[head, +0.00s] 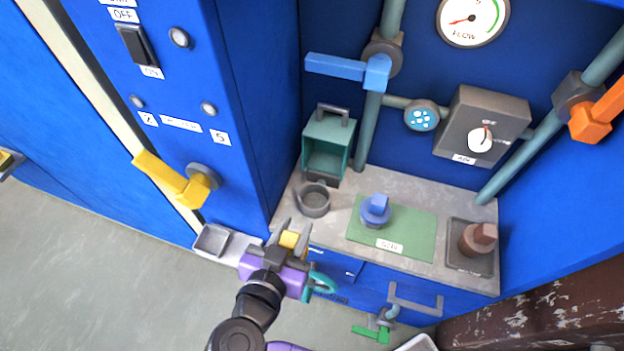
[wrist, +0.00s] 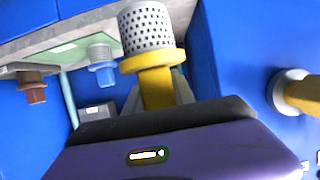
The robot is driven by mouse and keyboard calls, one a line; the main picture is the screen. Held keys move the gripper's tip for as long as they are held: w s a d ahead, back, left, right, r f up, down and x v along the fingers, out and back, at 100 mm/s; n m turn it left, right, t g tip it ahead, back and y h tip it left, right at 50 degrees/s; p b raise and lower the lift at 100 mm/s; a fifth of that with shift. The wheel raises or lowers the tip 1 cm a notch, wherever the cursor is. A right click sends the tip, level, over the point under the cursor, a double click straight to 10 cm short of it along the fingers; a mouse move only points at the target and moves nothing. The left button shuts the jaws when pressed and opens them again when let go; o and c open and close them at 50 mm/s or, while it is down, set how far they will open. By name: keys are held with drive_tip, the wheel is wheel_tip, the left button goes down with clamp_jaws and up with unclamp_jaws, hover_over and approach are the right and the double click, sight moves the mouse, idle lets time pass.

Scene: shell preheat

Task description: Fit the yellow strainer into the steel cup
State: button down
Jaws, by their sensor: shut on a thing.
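The yellow strainer (wrist: 152,60) has a yellow collar and handle and a grey perforated basket. My gripper (head: 290,237) is shut on its yellow part, which shows between the fingers in the head view. In the wrist view the basket points away from my gripper. The steel cup (head: 313,203) is a grey round cup with a side handle. It stands on the left part of the counter, open side up. My gripper and the strainer are in front of the cup and lower left of it in the head view, apart from it. I cannot make out the cup in the wrist view.
A teal open box (head: 327,143) stands behind the cup. A blue plug-like part (head: 375,211) sits on a green mat (head: 415,226), and a brown one (head: 477,238) in a dark tray at right. A yellow lever (head: 178,181) sticks out from the blue cabinet at left.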

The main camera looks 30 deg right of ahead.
drive_tip(key=r+p+x, duration=0.1)
drive_tip(key=x, duration=0.4)
drive_tip(key=r+p+x, duration=0.1)
drive_tip(key=x, duration=0.4)
drive_tip(key=w+d+r+p+x, duration=0.1)
drive_tip(key=x, duration=0.5)
drive_tip(key=shift+s+a, duration=0.1)
drive_tip(key=shift+f, duration=0.25)
drive_tip(key=shift+f+b, duration=0.35)
drive_tip(key=shift+b, duration=0.1)
drive_tip(key=c, duration=1.1)
unclamp_jaws()
drive_tip(key=shift+o, duration=0.2)
drive_tip(key=shift+r, duration=0.15)
